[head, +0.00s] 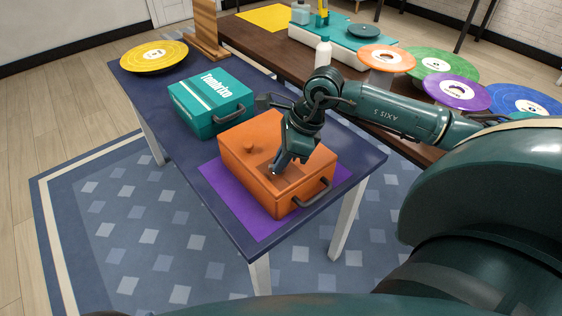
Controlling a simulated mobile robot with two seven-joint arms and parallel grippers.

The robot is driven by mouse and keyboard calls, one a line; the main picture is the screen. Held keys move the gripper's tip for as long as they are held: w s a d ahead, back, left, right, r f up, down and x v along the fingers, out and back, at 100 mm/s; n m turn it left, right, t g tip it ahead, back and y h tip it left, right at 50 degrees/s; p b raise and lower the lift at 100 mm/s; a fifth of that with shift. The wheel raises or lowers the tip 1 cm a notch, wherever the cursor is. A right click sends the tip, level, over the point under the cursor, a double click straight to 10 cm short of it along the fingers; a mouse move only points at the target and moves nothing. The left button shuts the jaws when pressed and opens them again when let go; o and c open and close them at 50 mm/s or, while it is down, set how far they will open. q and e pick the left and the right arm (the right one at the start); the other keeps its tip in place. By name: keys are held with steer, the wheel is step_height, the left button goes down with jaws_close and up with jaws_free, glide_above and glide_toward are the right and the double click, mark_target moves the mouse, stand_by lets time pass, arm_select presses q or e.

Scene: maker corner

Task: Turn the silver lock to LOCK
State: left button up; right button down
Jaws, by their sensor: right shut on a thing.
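An orange box (243,136) with a round knob on its top and a dark handle on its side stands on a purple mat. My right gripper (277,170) reaches down onto the right part of the box's top, at a recessed area. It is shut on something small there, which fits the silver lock. The fingers hide nearly all of the lock, so its pointing direction and any LOCK marking cannot be read. My left gripper is not in view.
The purple mat (232,205) lies on a dark blue table (164,117). A teal box (190,107) with a dark handle stands behind the orange box. A yellow disc (135,57) lies at the table's far left. A brown table behind holds a white bottle (323,53) and several coloured discs.

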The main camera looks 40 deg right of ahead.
steer(key=m, duration=0.1)
steer(key=m+b, duration=0.1)
steer(key=shift+s+a+f+m+t+h, duration=0.1)
steer(key=shift+f+m+t+h, duration=0.05)
steer(key=shift+m+t+h, duration=0.25)
steer(key=m+h+b, duration=0.1)
steer(key=m+b, duration=0.1)
steer(key=m, duration=0.1)
steer(key=shift+a+m+t+b, duration=0.15)
steer(key=shift+m+t+b, duration=0.15)
steer(key=shift+t+b, duration=0.1)
steer(key=m+h+b, duration=0.1)
steer(key=m, duration=0.2)
steer(key=shift+s+a+b, duration=0.1)
steer(key=shift+b, duration=0.2)
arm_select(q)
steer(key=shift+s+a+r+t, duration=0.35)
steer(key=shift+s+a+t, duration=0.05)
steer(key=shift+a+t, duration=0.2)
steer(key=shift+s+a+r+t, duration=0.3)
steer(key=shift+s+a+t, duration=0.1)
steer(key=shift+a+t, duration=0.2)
arm_select(e)
steer(key=shift+m+h, duration=0.3)
steer(key=shift+m, duration=0.1)
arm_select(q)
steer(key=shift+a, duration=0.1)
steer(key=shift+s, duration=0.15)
